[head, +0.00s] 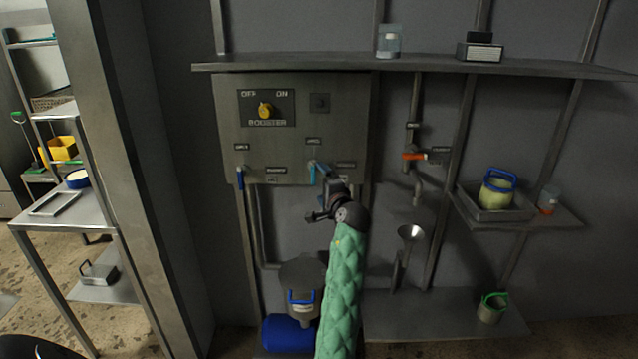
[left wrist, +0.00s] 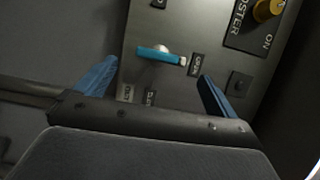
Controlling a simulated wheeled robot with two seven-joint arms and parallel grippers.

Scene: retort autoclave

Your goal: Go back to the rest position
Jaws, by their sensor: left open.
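My left gripper (head: 320,180) is at the end of the green-sleeved arm, in front of the lower right part of the grey control panel (head: 345,110). In the left wrist view its two blue fingers (left wrist: 158,70) stand wide apart, with nothing held between them. A light blue valve lever (left wrist: 158,55) on the panel shows beyond and between the fingertips; it also shows in the head view (head: 312,174). The wrist view shows the lever apart from both fingers. My right gripper is not in view.
A yellow booster knob (head: 265,110) and a dark blue lever (head: 240,178) are on the panel. A long shelf (head: 540,68) runs above. A funnel (head: 411,234) and an orange-handled valve (head: 414,156) are at right. A hopper (head: 302,272) stands below, beside my arm.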

